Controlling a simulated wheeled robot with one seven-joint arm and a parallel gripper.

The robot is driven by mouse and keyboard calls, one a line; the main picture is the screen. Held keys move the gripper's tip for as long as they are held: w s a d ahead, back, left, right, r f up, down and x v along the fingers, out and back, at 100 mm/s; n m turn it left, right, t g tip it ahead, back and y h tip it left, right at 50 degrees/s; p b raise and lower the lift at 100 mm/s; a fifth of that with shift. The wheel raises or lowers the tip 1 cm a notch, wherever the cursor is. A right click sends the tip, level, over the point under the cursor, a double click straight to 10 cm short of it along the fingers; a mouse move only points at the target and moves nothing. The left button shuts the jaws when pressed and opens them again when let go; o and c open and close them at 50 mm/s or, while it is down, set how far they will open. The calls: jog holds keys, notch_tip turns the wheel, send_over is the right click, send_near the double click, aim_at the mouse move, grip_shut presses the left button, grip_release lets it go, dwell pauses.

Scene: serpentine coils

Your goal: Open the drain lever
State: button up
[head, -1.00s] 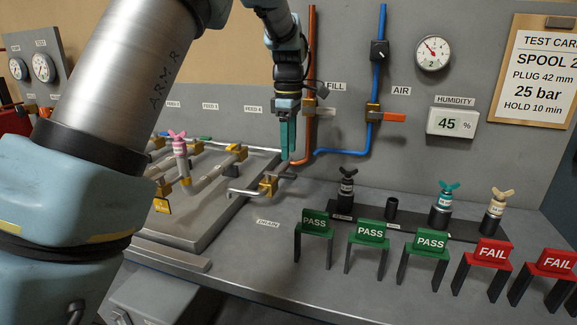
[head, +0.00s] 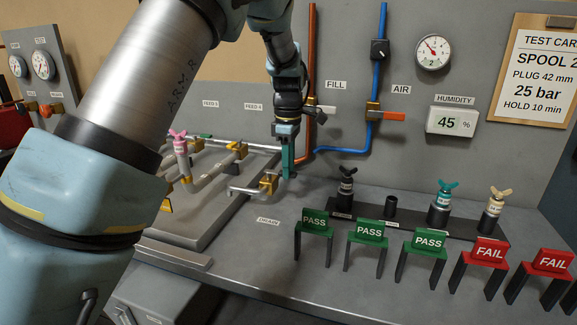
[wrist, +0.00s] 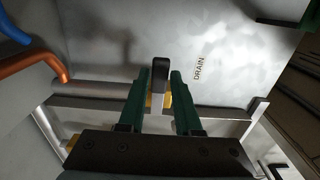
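The drain valve has a brass body (head: 268,184) on a grey pipe at the bench's back left, behind the DRAIN label (head: 268,221). In the wrist view, the drain lever (wrist: 160,75) shows a black-tipped handle, with brass (wrist: 167,100) beside its lower part. My gripper (head: 289,172) points down beside the valve with green fingers. In the wrist view, my gripper (wrist: 157,84) is open, one finger on each side of the lever, with gaps visible. The head view hides most of the lever behind the fingers.
Orange (head: 311,60) and blue (head: 382,50) pipes run down the wall close behind my gripper. A pink-topped plug (head: 179,143) stands on pipework to the left. A black plug (head: 345,186) and PASS stands (head: 314,222) stand to the right.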

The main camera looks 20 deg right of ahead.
grip_shut()
dwell(1.0)
